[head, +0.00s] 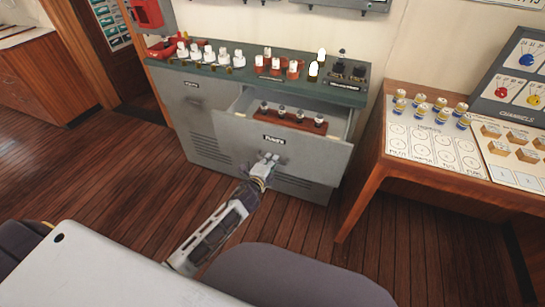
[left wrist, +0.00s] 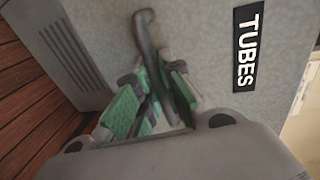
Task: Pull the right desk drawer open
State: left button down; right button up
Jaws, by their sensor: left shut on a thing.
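The right desk drawer (head: 322,158) is the grey one with a black "TUBES" label. It stands pulled out from the grey cabinet, and its inside shows from above. In it is a brown rack (head: 291,122) with several dark-capped tubes. My left gripper (head: 268,161) is at the drawer front, below the label. In the left wrist view my left gripper (left wrist: 158,78) has its green-padded fingers closed around the dark drawer handle (left wrist: 146,35), next to the label (left wrist: 246,48). My right gripper is not in view.
The cabinet's green top (head: 255,83) carries several white-capped bottles and a red telephone-like item (head: 163,47). A wooden table (head: 400,170) with batteries stands close on the right. A grey chair back (head: 295,280) is in front; wooden floor lies between.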

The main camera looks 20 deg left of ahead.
pick_arm(q)
jog(key=shift+s, duration=0.2)
jog(key=c, duration=1.5)
grip_release()
jog(key=shift+v, duration=5.95)
jog(key=shift+s+f, duration=0.1)
